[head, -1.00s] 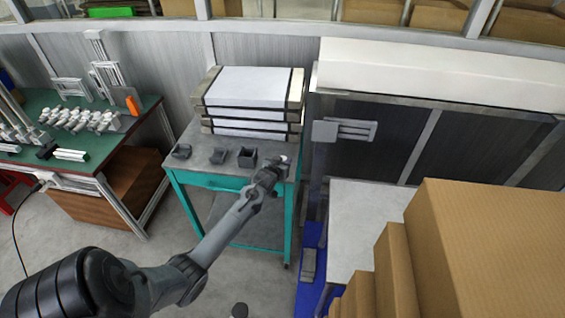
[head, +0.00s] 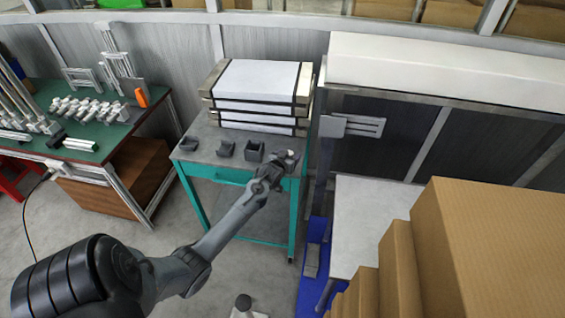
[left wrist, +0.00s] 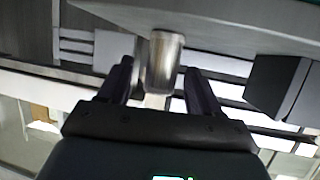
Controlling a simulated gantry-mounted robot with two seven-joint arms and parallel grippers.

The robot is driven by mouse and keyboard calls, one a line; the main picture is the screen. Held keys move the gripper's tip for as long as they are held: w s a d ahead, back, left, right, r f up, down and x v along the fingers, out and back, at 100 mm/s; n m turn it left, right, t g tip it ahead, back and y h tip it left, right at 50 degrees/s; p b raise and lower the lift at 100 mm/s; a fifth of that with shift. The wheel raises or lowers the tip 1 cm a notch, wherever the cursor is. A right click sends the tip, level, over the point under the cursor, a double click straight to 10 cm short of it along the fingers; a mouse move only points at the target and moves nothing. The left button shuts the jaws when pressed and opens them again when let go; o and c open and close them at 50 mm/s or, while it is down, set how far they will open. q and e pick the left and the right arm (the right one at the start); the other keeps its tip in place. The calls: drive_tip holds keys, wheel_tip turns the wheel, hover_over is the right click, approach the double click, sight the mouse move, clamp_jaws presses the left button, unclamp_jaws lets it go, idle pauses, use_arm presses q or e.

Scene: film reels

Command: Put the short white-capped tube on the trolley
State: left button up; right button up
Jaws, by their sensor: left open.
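The teal-framed trolley (head: 208,150) with a grey top stands in the middle of the head view. My left gripper (head: 286,164) is at its front right corner. A small white spot, perhaps the tube's cap, shows at the fingertips there. In the left wrist view, a short metallic tube (left wrist: 163,62) lies between the two spread fingers of my left gripper (left wrist: 158,82). Its end is close to the grey surface at the top of that view; whether it touches is unclear. The fingers are open, with a visible gap beside the tube. My right gripper is not in view.
Several small dark holders (head: 254,151) sit along the trolley's front, with strapped white boxes (head: 258,82) stacked behind. A green workbench (head: 95,150) is at left. Large cardboard boxes (head: 490,240) fill the lower right. The trolley's front left top has some free room.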

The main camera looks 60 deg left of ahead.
use_arm(q)
drive_tip(key=p+v, duration=0.2)
drive_tip(key=v, duration=0.8)
drive_tip(key=s+d+f+m+g+h, duration=0.2)
drive_tip(key=s+d+m+h, duration=0.15)
drive_tip(key=d, duration=0.85)
drive_tip(key=s+d+f+m+g+h, duration=0.1)
drive_tip(key=s+d+f+m+h, duration=0.3)
drive_tip(key=d, duration=0.8)
drive_tip(key=s+d+r+m+g+h, duration=0.1)
drive_tip(key=s+d+r+g, duration=0.3)
drive_tip(key=s+d, duration=0.8)
drive_tip(key=shift+s+d+m, duration=0.4)
drive_tip(key=shift+m, duration=0.05)
drive_tip(key=shift+r, duration=0.15)
